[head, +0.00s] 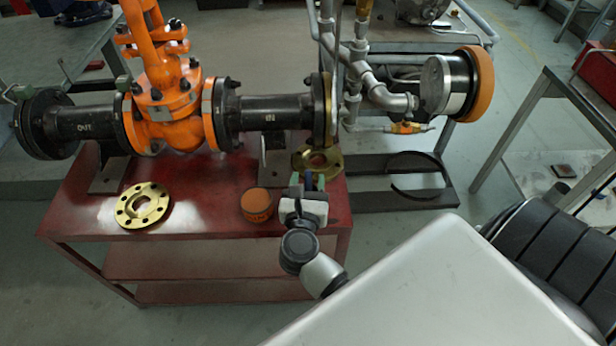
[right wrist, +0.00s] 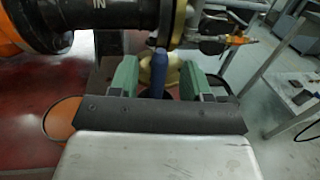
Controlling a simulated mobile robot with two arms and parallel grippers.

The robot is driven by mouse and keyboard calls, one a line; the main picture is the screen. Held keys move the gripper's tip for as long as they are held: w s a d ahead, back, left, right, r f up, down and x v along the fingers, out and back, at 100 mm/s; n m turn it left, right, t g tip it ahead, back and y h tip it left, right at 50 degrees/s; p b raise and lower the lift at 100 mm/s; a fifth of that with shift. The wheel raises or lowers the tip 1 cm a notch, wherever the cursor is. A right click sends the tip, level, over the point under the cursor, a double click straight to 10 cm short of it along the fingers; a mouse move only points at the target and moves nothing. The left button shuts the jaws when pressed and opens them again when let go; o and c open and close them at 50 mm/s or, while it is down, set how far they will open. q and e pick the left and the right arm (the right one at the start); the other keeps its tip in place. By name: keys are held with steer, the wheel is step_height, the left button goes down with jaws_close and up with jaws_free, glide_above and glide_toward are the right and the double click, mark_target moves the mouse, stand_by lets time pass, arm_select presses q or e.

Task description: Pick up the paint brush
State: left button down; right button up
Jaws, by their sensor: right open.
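The paint brush shows as a blue handle (right wrist: 158,74) in the right wrist view, standing between the two green fingers of my right gripper (right wrist: 157,82). The fingers are open, with a gap on each side of the handle. The rest of the brush is hidden or cannot be made out. In the head view my right gripper (head: 308,182) is over the right part of the red table (head: 200,215), just in front of a brass flange (head: 318,161). My left gripper is not in view.
An orange-topped can (head: 257,204) stands on the table just left of my right gripper. A loose brass flange (head: 143,205) lies at the left. Black pipes and an orange gate valve (head: 168,110) run along the back. A grey pipe assembly (head: 370,90) stands behind right.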

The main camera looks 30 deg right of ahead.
steer(key=x, duration=0.3)
steer(key=shift+w+d, duration=0.2)
steer(key=shift+w, duration=0.05)
steer(key=shift+c, duration=0.2)
jaws_close()
steer(key=shift+a, duration=0.1)
